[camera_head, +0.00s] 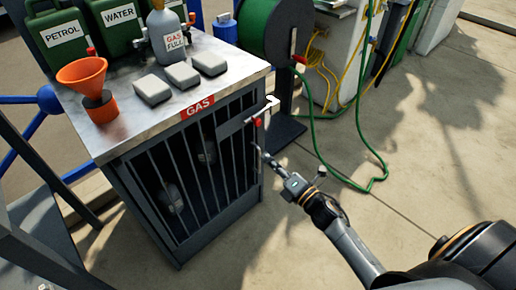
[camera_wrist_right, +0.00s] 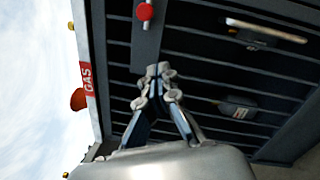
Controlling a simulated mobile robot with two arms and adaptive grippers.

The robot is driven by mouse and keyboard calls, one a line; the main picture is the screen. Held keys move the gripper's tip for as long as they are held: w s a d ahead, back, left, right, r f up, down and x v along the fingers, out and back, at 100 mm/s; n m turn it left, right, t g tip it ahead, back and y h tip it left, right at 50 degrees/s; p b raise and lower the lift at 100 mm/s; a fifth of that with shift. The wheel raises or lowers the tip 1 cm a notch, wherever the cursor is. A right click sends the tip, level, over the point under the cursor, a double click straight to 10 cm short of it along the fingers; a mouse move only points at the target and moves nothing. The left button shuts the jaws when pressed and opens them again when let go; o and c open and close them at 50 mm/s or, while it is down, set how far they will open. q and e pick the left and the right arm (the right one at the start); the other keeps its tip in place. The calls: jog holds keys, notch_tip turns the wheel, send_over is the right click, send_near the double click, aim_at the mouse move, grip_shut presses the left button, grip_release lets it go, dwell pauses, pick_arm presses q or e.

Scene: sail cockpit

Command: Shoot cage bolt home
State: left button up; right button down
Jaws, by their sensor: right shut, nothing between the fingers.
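The gas cage (camera_head: 150,190) is a dark barred cabinet under a pale top with a red GAS label (camera_head: 197,107). Its bolt has a red knob (camera_head: 257,121), at the upper right of the barred front, by a dark plate. A small white bracket (camera_head: 272,102) sits at the cage's right edge. The knob also shows at the top of the right wrist view (camera_wrist_right: 144,11). My right gripper (camera_head: 258,150) is shut and empty, just below the knob and apart from it. In the wrist view its fingertips (camera_wrist_right: 158,72) meet before the bars. My left gripper is not in view.
An orange funnel (camera_head: 83,75), a grey gas bottle (camera_head: 165,38), green cans (camera_head: 60,36) and pale blocks (camera_head: 183,74) stand on the cage top. A green hose (camera_head: 330,172) lies on the floor at right. Open floor (camera_head: 420,170) lies beyond my right arm.

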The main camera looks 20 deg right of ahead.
jog(key=v, duration=0.2)
jog(key=shift+s, duration=0.3)
dwell(0.3)
